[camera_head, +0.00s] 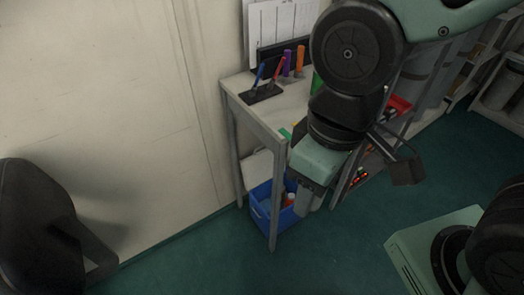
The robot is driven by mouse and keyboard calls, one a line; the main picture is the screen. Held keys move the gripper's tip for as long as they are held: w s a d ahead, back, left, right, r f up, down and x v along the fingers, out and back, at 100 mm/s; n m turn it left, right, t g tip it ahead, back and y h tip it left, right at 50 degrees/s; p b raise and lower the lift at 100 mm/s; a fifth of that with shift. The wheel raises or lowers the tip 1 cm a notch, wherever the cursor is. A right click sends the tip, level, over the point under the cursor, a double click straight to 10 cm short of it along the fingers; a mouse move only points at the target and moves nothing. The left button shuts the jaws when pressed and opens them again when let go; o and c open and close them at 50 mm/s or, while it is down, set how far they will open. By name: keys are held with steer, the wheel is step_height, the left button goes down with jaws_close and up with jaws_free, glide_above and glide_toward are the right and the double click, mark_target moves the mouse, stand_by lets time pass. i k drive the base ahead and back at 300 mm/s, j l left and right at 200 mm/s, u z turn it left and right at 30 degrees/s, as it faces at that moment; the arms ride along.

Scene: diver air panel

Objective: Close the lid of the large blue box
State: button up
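The blue box (262,207) stands on the floor under the near end of a narrow table, partly behind a table leg. Its lid seems to be the pale panel (257,165) standing up at the back of the box, so the box looks open. Several items, one orange-red (290,199), show inside or at its right side. My arm hangs down from the upper right, in front of the table and the box's right part. A dark flat end piece (405,170) to the right may belong to my gripper; its fingers cannot be made out clearly.
The table (270,112) has a dark holder with coloured pens or tools (264,92) on it. Shelves with a red bin (399,106) stand behind my arm. A cream wall (110,110) borders the left. Green floor (230,260) is clear in front of the box.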

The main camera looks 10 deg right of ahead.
mark_target(257, 168)
steer(key=i+u, duration=0.3)
steer(key=i+l+u, duration=0.1)
steer(key=i+u, duration=0.2)
steer(key=i, duration=0.25)
